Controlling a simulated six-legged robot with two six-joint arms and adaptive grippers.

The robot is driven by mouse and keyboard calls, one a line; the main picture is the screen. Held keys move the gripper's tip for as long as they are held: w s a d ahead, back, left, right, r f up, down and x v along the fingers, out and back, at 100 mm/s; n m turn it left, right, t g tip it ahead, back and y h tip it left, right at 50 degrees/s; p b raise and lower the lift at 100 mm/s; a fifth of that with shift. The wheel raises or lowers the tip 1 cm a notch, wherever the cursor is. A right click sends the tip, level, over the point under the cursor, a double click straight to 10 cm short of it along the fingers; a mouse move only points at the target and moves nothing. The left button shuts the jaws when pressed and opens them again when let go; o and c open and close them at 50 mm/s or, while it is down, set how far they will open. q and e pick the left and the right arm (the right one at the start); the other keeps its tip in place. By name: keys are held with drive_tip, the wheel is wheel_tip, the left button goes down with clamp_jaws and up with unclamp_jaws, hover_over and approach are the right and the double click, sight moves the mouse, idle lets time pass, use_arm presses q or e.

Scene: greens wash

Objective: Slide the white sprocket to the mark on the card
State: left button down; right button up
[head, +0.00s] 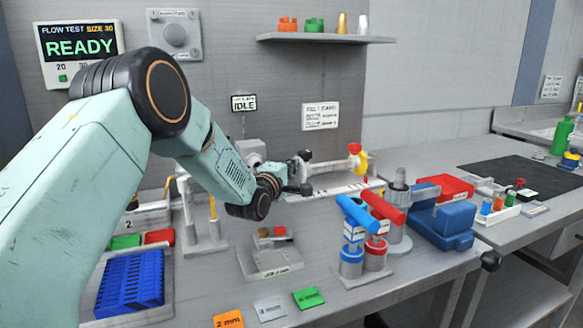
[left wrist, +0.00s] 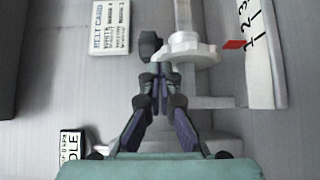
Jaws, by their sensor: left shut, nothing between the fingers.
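The white sprocket (left wrist: 190,50) sits on a pale shaft (left wrist: 183,15) in the left wrist view. A red pointer (left wrist: 233,44) shows beside its right edge, near a white scale (left wrist: 262,45) with the numbers 1, 2, 3. The scale also shows in the head view (head: 335,190). The belt card (head: 320,116) is on the back wall; its print is too small to read for a mark. It also shows in the left wrist view (left wrist: 111,27). My left gripper (head: 302,172) is shut and empty, its tips close beside the sprocket; I cannot tell whether they touch. My right gripper is out of view.
A yellow and red knob (head: 357,157) is at the shaft's right end. Blue and red T-handles (head: 365,220) stand in front, with a blue block (head: 450,222) to their right. A blue rack (head: 130,283) is at left. A shelf (head: 325,38) hangs above.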

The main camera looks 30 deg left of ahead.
use_arm(q)
drive_tip(key=shift+r, duration=0.1)
drive_tip(key=w+d+b, duration=0.1)
drive_tip(key=w+d, duration=0.3)
drive_tip(key=shift+w, duration=0.2)
drive_tip(key=shift+s+a, duration=0.1)
drive_tip(key=shift+a, duration=0.05)
idle(0.3)
